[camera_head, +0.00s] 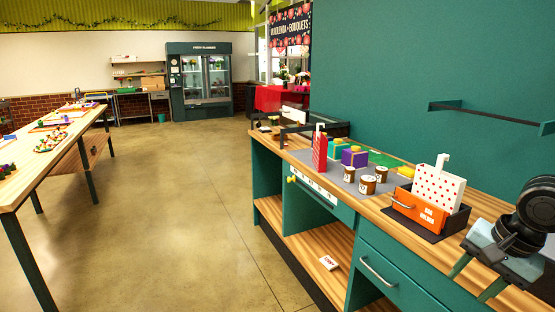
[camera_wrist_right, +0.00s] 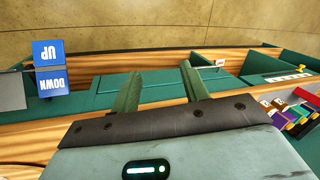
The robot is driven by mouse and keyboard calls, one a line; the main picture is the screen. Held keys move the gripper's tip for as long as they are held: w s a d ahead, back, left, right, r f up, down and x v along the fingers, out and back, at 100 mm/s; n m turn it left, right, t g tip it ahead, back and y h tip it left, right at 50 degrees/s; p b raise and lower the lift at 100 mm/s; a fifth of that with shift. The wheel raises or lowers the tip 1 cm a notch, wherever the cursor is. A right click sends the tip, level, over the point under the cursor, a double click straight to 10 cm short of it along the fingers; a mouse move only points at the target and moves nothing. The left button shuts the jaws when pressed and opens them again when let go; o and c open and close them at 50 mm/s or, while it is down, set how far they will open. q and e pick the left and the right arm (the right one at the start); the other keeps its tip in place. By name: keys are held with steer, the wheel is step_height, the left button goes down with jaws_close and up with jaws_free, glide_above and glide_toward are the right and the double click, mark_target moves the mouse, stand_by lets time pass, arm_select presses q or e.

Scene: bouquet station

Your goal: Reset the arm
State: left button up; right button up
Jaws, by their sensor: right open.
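My right gripper (camera_head: 476,279) is at the lower right of the head view, over the front edge of the wooden counter (camera_head: 400,213). In the right wrist view its two green fingers (camera_wrist_right: 161,84) stand wide apart with nothing between them. My left gripper is in neither view. An orange-fronted bag holder (camera_head: 419,210) with a white, red-dotted bag (camera_head: 438,188) stands on the counter, left of my right gripper and apart from it.
Small jars (camera_head: 367,184), a red dotted bag (camera_head: 320,151) and colored blocks stand farther along the counter. A drawer handle (camera_head: 379,272) is below. A blue UP/DOWN sign (camera_wrist_right: 49,68) shows in the wrist view. The floor (camera_head: 180,210) left of the counter is clear.

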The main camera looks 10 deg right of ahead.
steer(key=s+d+f+n+t, duration=0.1)
steer(key=s+d+f, duration=0.1)
steer(key=f, duration=0.6)
steer(key=s+d+f+n+t, duration=0.1)
steer(key=d+f+n, duration=0.15)
steer(key=f, duration=0.55)
steer(key=s+a+f+n+t, duration=0.1)
steer(key=s+f, duration=0.2)
steer(key=f, duration=0.3)
steer(key=s+a+f+n, duration=0.1)
steer(key=s+f, duration=0.3)
steer(key=f, duration=0.3)
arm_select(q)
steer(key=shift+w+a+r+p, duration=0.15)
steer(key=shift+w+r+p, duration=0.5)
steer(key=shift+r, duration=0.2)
arm_select(e)
steer(key=s+a+f+n+t, duration=0.1)
steer(key=s+a+f+n, duration=0.1)
steer(key=a, duration=0.6)
steer(key=s+a+f+n+t, duration=0.1)
steer(key=s+a+f+n, duration=0.2)
steer(key=s+a, duration=0.4)
steer(key=s+a+f+n+t, duration=0.1)
steer(key=s+a+f+n, duration=0.2)
steer(key=a, duration=0.6)
steer(key=shift+s+f, duration=0.7)
